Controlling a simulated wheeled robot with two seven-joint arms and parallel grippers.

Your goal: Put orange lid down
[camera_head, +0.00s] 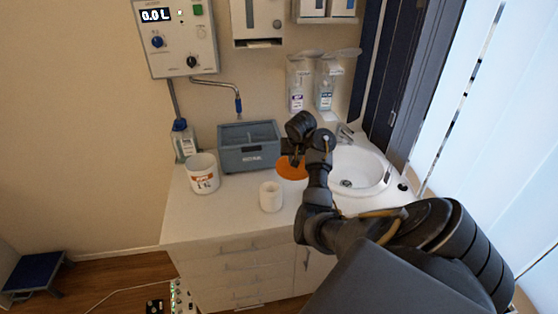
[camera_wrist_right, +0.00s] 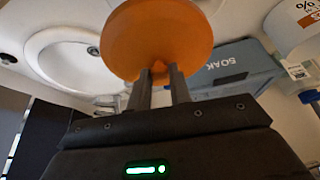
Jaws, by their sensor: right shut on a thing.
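The round orange lid (camera_head: 291,168) is held between the two fingers of my right gripper (camera_head: 303,158), which is shut on it. In the right wrist view the lid (camera_wrist_right: 158,35) sits at the fingertips (camera_wrist_right: 161,78), its flat face towards the camera. In the head view the lid shows in front of the right end of the grey box, partly covered by my gripper. I cannot tell its exact height over the counter (camera_head: 232,212). A white tub (camera_head: 203,178) with an orange label stands open at the counter's left. My left gripper is not in view.
A grey box (camera_head: 248,153) stands behind the tub and lid. A small white container (camera_head: 270,197) stands near the front edge. The sink (camera_head: 358,171) is to the right, and a bottle (camera_head: 183,140) is at the back left. The front left counter is clear.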

